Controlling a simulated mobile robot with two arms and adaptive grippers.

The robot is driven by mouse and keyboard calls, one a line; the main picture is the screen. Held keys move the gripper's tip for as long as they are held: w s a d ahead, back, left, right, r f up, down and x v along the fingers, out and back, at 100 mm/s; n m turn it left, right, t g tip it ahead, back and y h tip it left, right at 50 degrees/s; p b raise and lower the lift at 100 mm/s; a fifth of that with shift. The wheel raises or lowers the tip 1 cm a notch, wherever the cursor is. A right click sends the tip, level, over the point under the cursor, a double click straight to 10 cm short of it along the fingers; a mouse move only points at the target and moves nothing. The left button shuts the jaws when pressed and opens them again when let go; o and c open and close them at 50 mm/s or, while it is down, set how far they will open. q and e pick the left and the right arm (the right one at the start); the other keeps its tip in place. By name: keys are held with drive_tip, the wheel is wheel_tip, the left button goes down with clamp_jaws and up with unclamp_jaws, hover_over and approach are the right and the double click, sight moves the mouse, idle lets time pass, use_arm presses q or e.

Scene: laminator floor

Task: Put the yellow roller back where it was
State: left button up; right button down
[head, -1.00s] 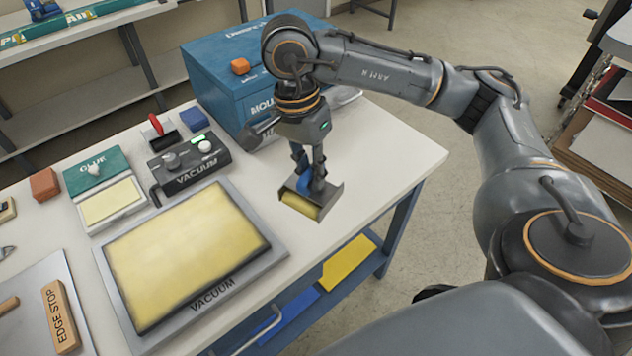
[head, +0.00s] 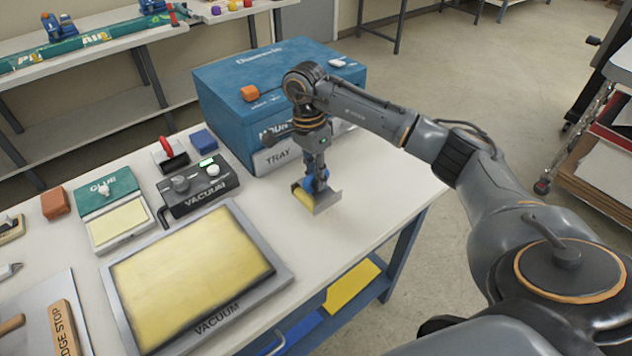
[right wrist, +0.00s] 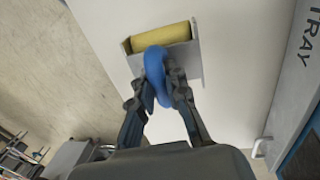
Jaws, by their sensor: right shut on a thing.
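The yellow roller (head: 303,197) has a blue handle and a grey metal guard. My right gripper (head: 317,183) is shut on its blue handle. The roller hangs head-down at the right end of the white bench, in front of the blue box; I cannot tell whether it touches the bench top. The right wrist view also shows the yellow roller (right wrist: 162,37), with its blue handle (right wrist: 156,75) between the fingers of my right gripper (right wrist: 160,88). My left gripper is not in view.
The blue box (head: 235,80) with a TRAY drawer (head: 277,157) stands behind. To the left are the VACUUM control box (head: 200,188), the GLUE unit (head: 108,188) and the yellow-topped vacuum plate (head: 285,277). The bench's right corner (head: 415,187) is bare.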

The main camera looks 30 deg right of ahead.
drive_tip(key=shift+w+d+f, duration=0.15)
drive_tip(key=shift+w+f, duration=0.15)
drive_tip(key=shift+f, duration=0.1)
wheel_tip(320, 180, down, 2)
drive_tip(key=shift+f+p, duration=0.1)
drive_tip(key=shift+p, duration=0.85)
drive_tip(key=shift+f, duration=0.5)
drive_tip(key=shift+f+b, duration=0.2)
drive_tip(key=shift+b, duration=0.1)
drive_tip(key=c, duration=1.3)
unclamp_jaws()
drive_tip(key=shift+r, duration=0.1)
drive_tip(key=shift+c, duration=0.2)
